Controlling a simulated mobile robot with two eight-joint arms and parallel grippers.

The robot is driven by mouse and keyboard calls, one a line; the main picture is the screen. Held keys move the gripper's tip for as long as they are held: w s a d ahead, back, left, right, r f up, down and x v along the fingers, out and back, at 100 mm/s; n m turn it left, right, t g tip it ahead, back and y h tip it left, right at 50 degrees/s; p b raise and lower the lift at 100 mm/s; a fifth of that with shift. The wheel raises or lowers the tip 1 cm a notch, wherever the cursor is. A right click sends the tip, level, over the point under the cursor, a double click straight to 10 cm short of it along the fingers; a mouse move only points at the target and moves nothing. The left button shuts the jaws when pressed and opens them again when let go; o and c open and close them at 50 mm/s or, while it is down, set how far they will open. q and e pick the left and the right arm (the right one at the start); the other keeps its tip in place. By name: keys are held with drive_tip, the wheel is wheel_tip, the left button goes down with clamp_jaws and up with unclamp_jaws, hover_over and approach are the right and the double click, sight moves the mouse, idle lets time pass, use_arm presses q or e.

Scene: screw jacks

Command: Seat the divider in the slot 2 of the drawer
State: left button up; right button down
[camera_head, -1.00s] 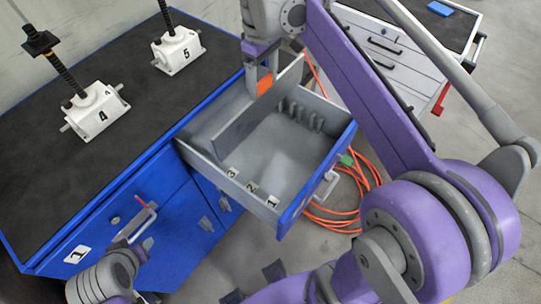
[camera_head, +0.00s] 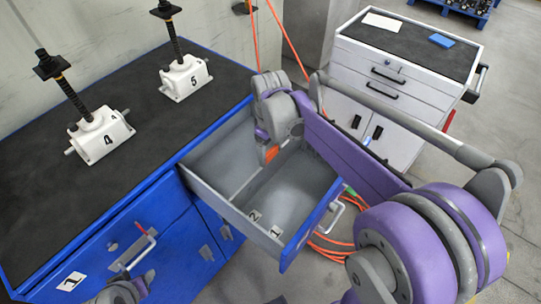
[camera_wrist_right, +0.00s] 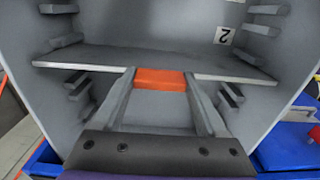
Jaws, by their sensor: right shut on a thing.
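The divider, a thin grey panel, stands crosswise in the open drawer; its near end shows in the head view (camera_head: 236,193) and it spans the right wrist view (camera_wrist_right: 95,57). My right gripper (camera_head: 268,155) is shut on its upper edge, with orange between the fingertips (camera_wrist_right: 160,78). The divider's ends lie near the slot ribs on both drawer walls; I cannot tell how deep it sits. The drawer (camera_head: 300,215) shows labels 2 (camera_head: 253,216) and 1; label 3 is hidden. My left gripper (camera_head: 122,287) is partly visible at the bottom left, its jaws unclear.
White screw jacks numbered 4 (camera_head: 103,135) and 5 (camera_head: 185,78) stand on the dark worktop (camera_head: 95,190) left of the drawer. A white tool cabinet (camera_head: 400,90) stands at the back right. Orange cable (camera_head: 325,243) lies beside the drawer.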

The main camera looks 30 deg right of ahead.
drive_tip(key=shift+f, duration=1)
drive_tip(key=shift+f, duration=0.15)
unclamp_jaws()
drive_tip(key=shift+r, duration=0.25)
wheel_tip(320, 180, up, 12)
drive_tip(key=shift+f+p, duration=0.1)
drive_tip(key=shift+p, duration=0.3)
drive_tip(key=shift+s, duration=0.1)
